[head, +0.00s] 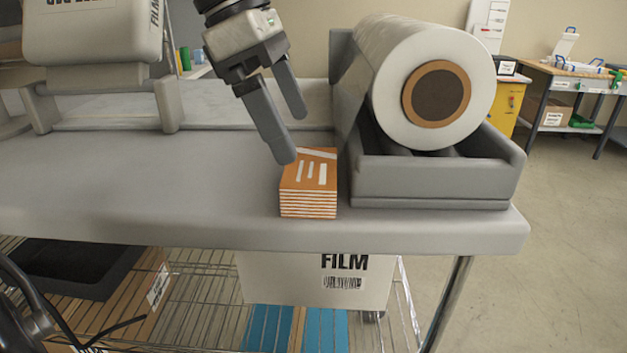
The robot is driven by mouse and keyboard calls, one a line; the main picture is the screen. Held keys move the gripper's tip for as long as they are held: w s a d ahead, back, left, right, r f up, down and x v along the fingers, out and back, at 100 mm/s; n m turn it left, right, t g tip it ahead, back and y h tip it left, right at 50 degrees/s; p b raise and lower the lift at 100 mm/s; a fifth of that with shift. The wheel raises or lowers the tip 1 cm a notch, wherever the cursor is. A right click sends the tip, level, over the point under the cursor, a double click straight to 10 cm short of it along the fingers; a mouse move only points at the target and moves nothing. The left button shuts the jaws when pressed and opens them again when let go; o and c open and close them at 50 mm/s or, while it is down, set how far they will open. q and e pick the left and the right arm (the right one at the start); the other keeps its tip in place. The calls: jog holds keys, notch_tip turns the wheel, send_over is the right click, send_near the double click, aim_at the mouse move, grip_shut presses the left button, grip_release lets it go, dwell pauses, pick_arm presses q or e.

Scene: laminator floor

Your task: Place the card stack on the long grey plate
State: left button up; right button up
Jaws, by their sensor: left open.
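The card stack (309,184) is an orange and white block of layered cards. It stands on the grey table top near the front edge, just left of the film roll's cradle. My left gripper (292,138) comes down from above and is open. One fingertip is at the stack's upper left back edge and the other is higher, behind the stack; I cannot tell whether either touches it. A long grey plate (225,118) seems to lie along the back of the table, behind the gripper. My right gripper is not in view.
A large white film roll (425,75) rests in a grey cradle (435,184) to the right of the stack. A grey machine (92,35) stands at the left. The table (150,190) is clear left of the stack. A film box (318,280) sits on the wire shelf below.

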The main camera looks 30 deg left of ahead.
aim_at(310, 165)
pick_arm(q)
jog(key=x, duration=0.7)
jog(key=shift+f, duration=0.2)
jog(key=shift+r, duration=0.1)
jog(key=c, duration=0.8)
